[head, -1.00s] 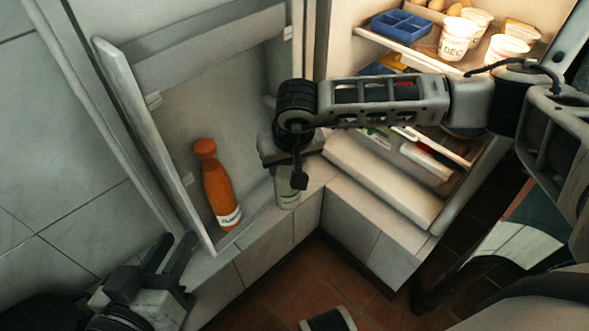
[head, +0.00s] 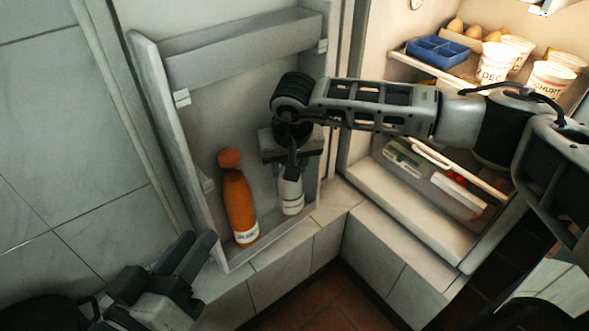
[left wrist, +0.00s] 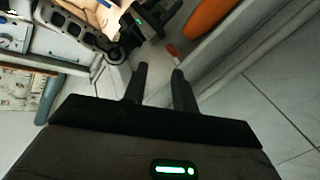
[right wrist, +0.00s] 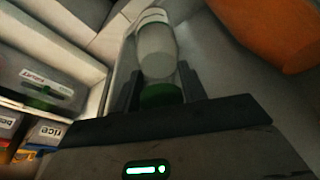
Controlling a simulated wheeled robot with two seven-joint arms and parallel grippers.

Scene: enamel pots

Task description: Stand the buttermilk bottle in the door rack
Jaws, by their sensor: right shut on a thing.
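The pale buttermilk bottle (head: 290,194) is upright in the head view, at the right part of the door's lower rack (head: 268,236), right of an orange bottle. I cannot tell whether its base touches the rack floor. My right gripper (head: 291,165) is above it, shut on its top. The right wrist view shows the bottle's whitish body (right wrist: 157,50) and green cap (right wrist: 160,93) between the fingers. My left gripper (head: 188,250) is low at the left in the head view, outside the door's edge. Its fingers stand apart and empty in the left wrist view (left wrist: 161,70).
The orange bottle (head: 239,205) stands in the same rack, left of the buttermilk. The door's upper rack (head: 245,45) is empty. The open fridge at right holds yoghurt cups (head: 495,65), eggs (head: 456,26) and a blue tray (head: 437,51). My right forearm crosses before it.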

